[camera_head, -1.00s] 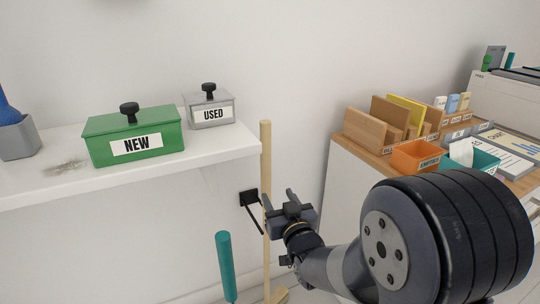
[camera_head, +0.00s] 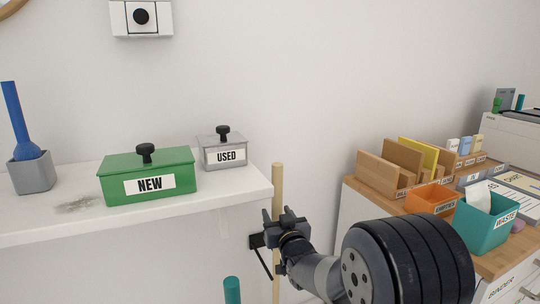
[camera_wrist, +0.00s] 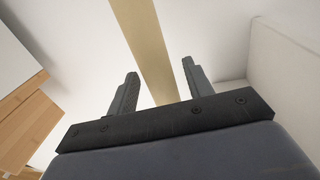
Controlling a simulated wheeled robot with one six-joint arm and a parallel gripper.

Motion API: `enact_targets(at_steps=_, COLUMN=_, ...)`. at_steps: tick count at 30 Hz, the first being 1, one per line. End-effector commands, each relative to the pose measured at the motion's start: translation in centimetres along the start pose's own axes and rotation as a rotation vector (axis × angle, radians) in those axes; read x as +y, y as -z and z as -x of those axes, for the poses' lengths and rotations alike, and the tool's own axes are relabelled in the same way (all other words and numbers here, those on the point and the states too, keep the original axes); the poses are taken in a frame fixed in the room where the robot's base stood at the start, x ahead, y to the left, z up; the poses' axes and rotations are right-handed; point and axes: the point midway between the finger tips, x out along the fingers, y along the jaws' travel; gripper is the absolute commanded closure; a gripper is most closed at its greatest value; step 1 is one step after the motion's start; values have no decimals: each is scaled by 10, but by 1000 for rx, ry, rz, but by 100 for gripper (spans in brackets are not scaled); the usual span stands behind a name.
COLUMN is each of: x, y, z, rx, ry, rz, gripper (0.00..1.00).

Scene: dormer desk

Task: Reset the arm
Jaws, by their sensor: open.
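My gripper (camera_head: 283,216) is open and empty, in front of the wall just right of the white shelf's end. In the wrist view its two fingers (camera_wrist: 160,82) stand apart. A pale wooden post (camera_head: 277,183) rises behind the gripper in the head view. In the wrist view the post (camera_wrist: 148,45) runs between and beyond the fingers. I cannot tell the exact gap between post and fingers.
The white shelf (camera_head: 230,197) holds a green NEW box (camera_head: 120,185), a grey USED box (camera_head: 222,152) and a grey cup (camera_head: 33,174) with a blue brush. At right, a wooden-topped cabinet (camera_head: 405,211) carries an orange bin (camera_head: 431,197) and a teal WASTE bin (camera_head: 484,228). A teal rod (camera_head: 232,291) stands below.

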Motion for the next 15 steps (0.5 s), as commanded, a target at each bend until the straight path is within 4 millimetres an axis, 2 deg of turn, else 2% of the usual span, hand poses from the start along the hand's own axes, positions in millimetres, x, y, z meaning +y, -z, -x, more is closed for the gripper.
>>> enact_targets(at_steps=11, x=0, y=0, z=1, rx=0, ry=0, rz=0, gripper=51)
enact_targets(at_steps=15, x=0, y=-8, z=-1, rx=-1, ry=0, rz=0, gripper=51)
